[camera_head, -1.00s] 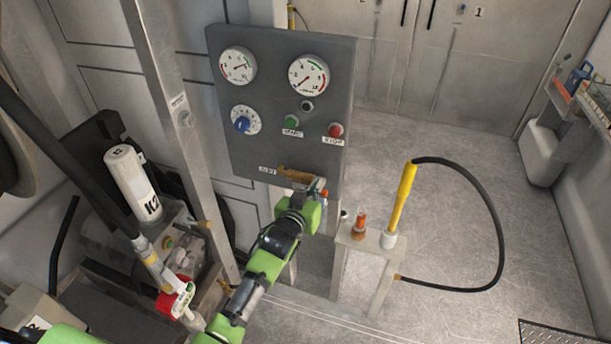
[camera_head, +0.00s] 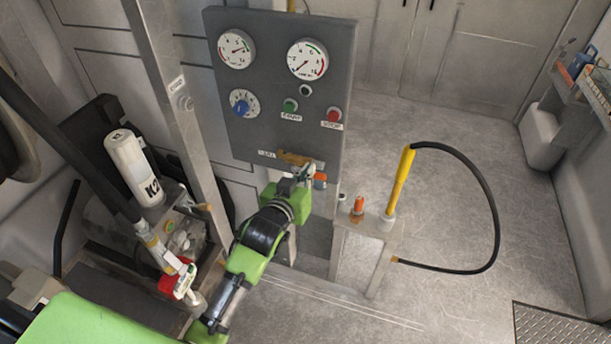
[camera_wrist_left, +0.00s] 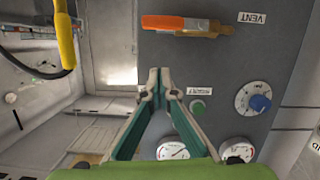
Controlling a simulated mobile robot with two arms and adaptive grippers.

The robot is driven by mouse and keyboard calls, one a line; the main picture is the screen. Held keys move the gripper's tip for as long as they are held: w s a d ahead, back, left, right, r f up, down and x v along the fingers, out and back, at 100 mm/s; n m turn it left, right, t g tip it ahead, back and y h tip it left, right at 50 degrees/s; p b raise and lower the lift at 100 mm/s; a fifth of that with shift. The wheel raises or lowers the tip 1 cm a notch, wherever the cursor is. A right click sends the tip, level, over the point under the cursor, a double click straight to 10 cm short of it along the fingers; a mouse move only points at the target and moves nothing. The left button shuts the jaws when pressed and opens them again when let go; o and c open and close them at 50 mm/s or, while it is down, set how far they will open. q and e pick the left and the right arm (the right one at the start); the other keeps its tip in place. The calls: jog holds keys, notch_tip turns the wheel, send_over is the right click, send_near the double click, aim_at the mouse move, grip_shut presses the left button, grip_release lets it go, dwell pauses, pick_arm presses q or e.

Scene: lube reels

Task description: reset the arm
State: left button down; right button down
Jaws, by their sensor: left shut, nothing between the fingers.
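My left arm comes in from the lower left. Its gripper (camera_head: 307,173) is at the bottom edge of the dark control panel (camera_head: 262,120), close to the brass valve (camera_head: 293,158) with the orange handle (camera_head: 320,181). In the left wrist view the gripper's two fingers (camera_wrist_left: 158,88) meet at their tips and hold nothing. There the orange handle (camera_wrist_left: 162,23) and the brass valve (camera_wrist_left: 205,28) lie beyond the fingertips, with the VENT label (camera_wrist_left: 252,18) beside them. I cannot tell whether the fingers touch the valve. My right gripper is not in view.
The panel carries gauges, a blue knob (camera_head: 240,103), a green button (camera_head: 290,105) and a red button (camera_head: 333,114). A yellow-handled hose tool (camera_head: 401,180) stands on a metal post (camera_head: 352,255) to the right. A white K2 cylinder (camera_head: 132,166) is at left.

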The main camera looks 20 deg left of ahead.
pick_arm(q)
jog(key=s+f+m+g, duration=0.15)
jog(key=s+f, duration=0.45)
jog(key=f, duration=0.6)
jog(key=s+f+g, duration=0.3)
jog(key=s+f, duration=0.3)
jog(key=f, duration=0.6)
jog(key=s+f+g, duration=0.3)
jog(key=s+f, duration=0.3)
jog(key=f, duration=0.6)
jog(key=s+a+f+g, duration=0.2)
jog(key=s+f, duration=0.4)
jog(key=s, duration=0.6)
jog(key=s+a+f+m+g, duration=0.1)
jog(key=s+a+f+g, duration=0.1)
jog(key=s+f, duration=0.5)
jog(key=s+a+f+g+b, duration=0.1)
jog(key=s+f, duration=0.5)
jog(key=s, duration=1.1)
jog(key=shift+a+f+g+y, duration=0.15)
jog(key=shift+a+g+y, duration=0.3)
jog(key=shift+g, duration=0.4)
jog(key=shift+w+m, duration=0.1)
jog(key=shift+m, duration=0.15)
